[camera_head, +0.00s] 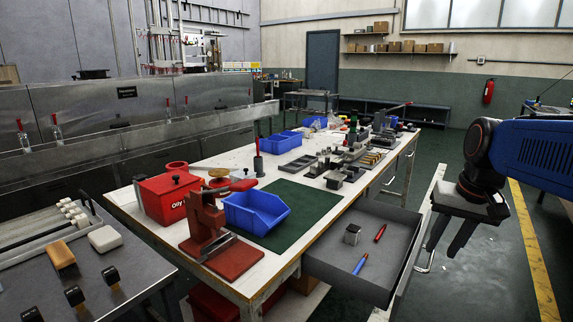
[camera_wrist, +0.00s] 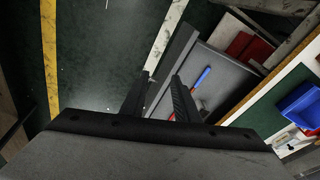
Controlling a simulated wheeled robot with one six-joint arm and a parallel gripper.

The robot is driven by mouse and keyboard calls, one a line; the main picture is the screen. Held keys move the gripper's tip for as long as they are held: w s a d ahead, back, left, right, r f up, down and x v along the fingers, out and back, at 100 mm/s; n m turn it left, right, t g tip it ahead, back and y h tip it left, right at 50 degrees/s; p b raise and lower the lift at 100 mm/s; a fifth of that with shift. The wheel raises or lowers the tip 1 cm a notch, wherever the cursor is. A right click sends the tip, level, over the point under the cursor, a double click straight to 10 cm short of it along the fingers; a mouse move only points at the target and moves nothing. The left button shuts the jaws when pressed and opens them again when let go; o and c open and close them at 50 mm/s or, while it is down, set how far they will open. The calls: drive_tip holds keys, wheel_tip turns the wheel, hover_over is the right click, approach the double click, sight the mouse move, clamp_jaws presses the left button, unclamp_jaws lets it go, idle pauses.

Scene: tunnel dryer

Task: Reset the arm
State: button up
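My gripper (camera_head: 444,248) hangs at the right in the head view, fingers pointing down, just right of the open drawer (camera_head: 345,275) and apart from it. In the wrist view, my gripper (camera_wrist: 160,82) shows two dark fingers spread apart with nothing between them. My blue and black arm reaches in from the right edge of the head view.
The drawer sticks out from the workbench and holds a blue pen (camera_head: 360,264), a red pen (camera_head: 380,233) and a small metal block (camera_head: 351,235). A red press (camera_head: 212,230) and blue bin (camera_head: 256,211) stand on the bench. Floor right of the drawer is clear.

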drive_tip(key=s+a+f+n+t, duration=0.2)
drive_tip(key=s+a+f+n, duration=0.2)
drive_tip(key=s+f, duration=0.6)
drive_tip(key=s+a, duration=0.2)
drive_tip(key=s, duration=0.2)
